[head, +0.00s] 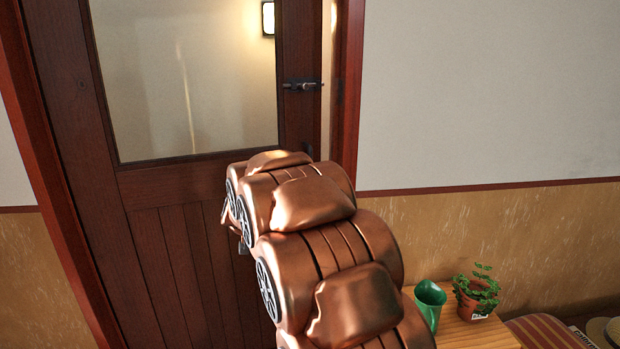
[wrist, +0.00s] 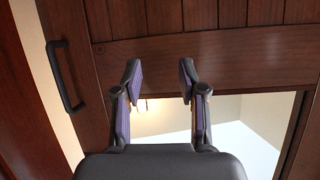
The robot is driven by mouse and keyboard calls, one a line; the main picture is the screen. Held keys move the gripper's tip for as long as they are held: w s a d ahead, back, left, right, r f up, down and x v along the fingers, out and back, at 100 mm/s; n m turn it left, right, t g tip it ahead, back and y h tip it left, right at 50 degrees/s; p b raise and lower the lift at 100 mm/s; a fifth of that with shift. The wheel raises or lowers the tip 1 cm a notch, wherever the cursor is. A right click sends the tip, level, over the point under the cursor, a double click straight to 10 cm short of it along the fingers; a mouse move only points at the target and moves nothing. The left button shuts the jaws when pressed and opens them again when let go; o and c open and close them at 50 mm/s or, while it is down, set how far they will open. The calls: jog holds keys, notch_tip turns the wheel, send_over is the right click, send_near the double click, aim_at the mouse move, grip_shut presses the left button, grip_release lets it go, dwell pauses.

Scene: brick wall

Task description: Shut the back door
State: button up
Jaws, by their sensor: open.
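The back door (head: 150,190) is dark brown wood with a large glass pane and a planked lower panel. It stands slightly ajar, with a light gap between its right edge and the red-brown frame (head: 350,90). A dark metal latch (head: 302,86) sits on its right stile. In the wrist view the door (wrist: 230,65) fills most of the picture, and a black pull handle (wrist: 62,75) is on the left. My gripper (wrist: 160,72) is open and empty, facing the door's middle rail. In the head view my arm mostly hides it; contact with the door cannot be told.
A wooden table (head: 460,332) stands at the lower right, close to my arm. The wall (head: 490,90) right of the door is bare.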

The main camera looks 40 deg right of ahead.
jog(key=shift+w+d+r+m+g+h+b, duration=0.1)
jog(key=shift+w+d+r+m+g+h, duration=0.7)
jog(key=shift+d, duration=3.8)
jog(key=shift+d+f+m+t+h+b, duration=0.2)
jog(key=shift+d+m+h, duration=0.75)
jog(key=shift+d+h, duration=2.45)
jog(key=shift+w+d+r+m+g+h, duration=0.3)
jog(key=shift+d+m, duration=0.55)
jog(key=shift+d, duration=4.9)
jog(key=shift+w+f, duration=0.1)
grip_shut()
